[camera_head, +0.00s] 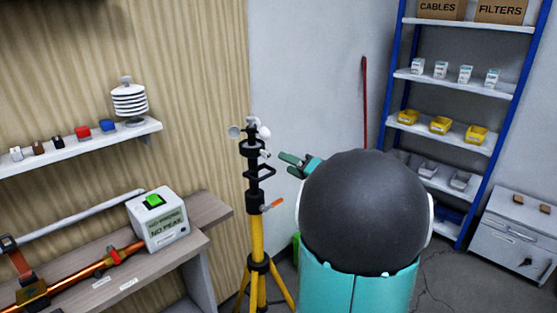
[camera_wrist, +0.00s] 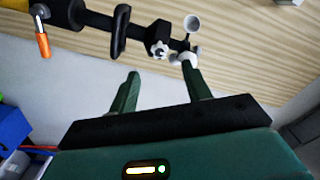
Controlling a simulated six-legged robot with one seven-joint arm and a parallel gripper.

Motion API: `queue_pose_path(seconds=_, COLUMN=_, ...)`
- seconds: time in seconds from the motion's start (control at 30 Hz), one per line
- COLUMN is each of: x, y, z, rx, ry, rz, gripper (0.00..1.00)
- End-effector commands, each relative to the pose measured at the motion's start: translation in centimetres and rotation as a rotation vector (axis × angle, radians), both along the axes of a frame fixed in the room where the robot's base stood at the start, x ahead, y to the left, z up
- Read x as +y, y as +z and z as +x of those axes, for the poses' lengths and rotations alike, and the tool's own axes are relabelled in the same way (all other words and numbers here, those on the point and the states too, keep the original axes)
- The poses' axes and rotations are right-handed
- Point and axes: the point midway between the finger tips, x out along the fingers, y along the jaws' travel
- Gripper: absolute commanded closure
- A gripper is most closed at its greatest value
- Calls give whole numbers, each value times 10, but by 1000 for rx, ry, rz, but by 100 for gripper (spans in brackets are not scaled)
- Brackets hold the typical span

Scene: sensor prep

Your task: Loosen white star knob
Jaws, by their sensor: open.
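The white star knob (camera_wrist: 158,50) sits on the side of a black mast (camera_wrist: 140,34). In the head view the knob (camera_head: 265,154) is small and lies just below the white wind cups (camera_head: 250,130). My gripper (camera_wrist: 161,70) is open and empty, with its two green fingers pointing toward the mast. In the wrist view the knob lies just beyond the fingertips, between them. In the head view my gripper (camera_head: 286,163) is right of the mast, apart from the knob by a small gap. No contact shows.
A yellow tripod (camera_head: 258,240) carries the mast, with an orange lever (camera_head: 273,204) lower down. A wooden bench (camera_head: 205,215) with a white box (camera_head: 158,220) stands left. A shelf rack (camera_head: 462,93) and a grey cabinet (camera_head: 512,240) stand right.

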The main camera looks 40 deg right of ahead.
Motion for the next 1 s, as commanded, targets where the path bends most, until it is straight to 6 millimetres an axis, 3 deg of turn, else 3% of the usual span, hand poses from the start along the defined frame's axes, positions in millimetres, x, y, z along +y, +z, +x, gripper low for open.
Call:
queue_pose_path(seconds=0.2, x=-2, y=0, z=-46, rx=0, ry=-4, rz=1, gripper=51)
queue_pose_path(seconds=0.33, x=-2, y=0, z=-61, rx=-1, ry=-1, rz=0, gripper=51)
queue_pose_path(seconds=1.0, x=-2, y=0, z=-67, rx=1, ry=0, rz=0, gripper=51)
